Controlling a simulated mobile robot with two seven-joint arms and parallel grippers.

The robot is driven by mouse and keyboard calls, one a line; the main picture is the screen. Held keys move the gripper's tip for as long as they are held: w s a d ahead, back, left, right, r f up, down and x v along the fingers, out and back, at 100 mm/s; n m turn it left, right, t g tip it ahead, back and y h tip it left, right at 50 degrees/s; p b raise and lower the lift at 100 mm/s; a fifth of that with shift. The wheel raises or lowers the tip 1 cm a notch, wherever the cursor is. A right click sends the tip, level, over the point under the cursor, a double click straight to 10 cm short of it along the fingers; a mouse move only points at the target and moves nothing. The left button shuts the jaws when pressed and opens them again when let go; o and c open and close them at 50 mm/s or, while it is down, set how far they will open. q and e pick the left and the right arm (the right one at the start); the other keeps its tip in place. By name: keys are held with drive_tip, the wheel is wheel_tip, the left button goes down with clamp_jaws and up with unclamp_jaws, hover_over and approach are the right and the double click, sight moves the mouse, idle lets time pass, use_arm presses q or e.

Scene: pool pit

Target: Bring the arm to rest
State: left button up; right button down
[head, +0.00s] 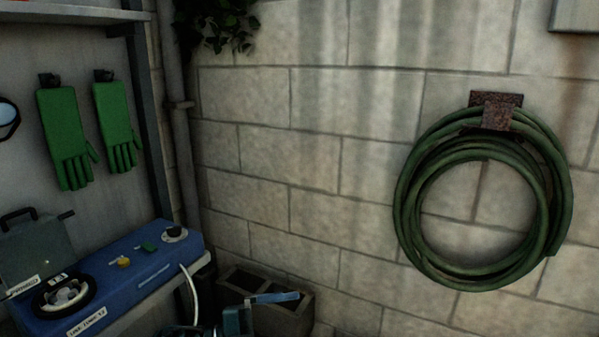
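The task names no other object.
A blue box (145,262) with knobs and a round dial stands on a shelf at lower left, beside a grey-green case (36,250). Green gloves (62,135) hang above. A green hose (410,215) hangs coiled on the block wall. A blue-handled fitting (274,298) is at bottom centre.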

use_arm(q)
drive_tip(key=s+a+f+n+t+y, duration=0.3)
drive_tip(key=s+a+f+n+y, duration=0.3)
drive_tip(key=f+n, duration=0.4)
drive_tip(key=s+a+f+n+t+y, duration=0.4)
drive_tip(key=s+a+f+n+y, duration=0.2)
drive_tip(key=s+n, duration=0.5)
wheel_tip(320, 180, down, 4)
drive_tip(key=n+y, duration=0.2)
drive_tip(key=shift+s+r+n, duration=0.15)
drive_tip(key=shift+n, duration=0.25)
